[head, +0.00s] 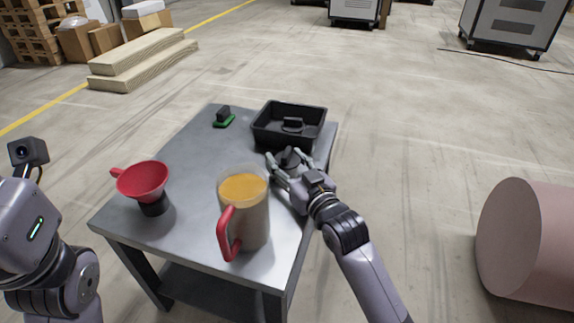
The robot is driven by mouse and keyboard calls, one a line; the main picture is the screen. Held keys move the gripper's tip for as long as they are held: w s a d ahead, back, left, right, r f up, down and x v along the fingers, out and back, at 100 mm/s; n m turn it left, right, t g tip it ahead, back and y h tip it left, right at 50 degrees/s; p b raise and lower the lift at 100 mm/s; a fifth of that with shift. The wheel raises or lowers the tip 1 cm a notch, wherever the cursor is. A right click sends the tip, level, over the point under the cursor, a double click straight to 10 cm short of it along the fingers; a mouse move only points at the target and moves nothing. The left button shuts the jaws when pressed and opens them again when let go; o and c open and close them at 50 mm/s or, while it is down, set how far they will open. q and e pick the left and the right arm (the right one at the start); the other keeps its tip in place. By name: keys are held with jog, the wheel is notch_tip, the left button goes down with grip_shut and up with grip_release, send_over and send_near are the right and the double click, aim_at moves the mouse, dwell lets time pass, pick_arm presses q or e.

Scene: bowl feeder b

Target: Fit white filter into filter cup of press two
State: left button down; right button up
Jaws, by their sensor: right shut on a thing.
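A red funnel-shaped cup (143,181) with a side handle sits on a black base (153,207) at the left of the grey table. I cannot tell whether it is the filter cup of press two. No white filter shows. My right gripper (289,160) is at the near side of the black tray, shut on a small dark thing (291,157) that its fingers partly hide. It is behind and right of the jug and well away from the red cup. Part of my left arm shows at the left edge, but its gripper fingers do not.
The grey table (186,160) bears a jug (256,215) with orange contents and a red handle, a black tray (262,134) holding a dark object (292,125), and a small green-and-black item (223,119). The table's middle left is clear. A pink cylinder (530,240) lies on the floor at right.

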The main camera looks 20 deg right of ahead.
jog(key=c, duration=0.5)
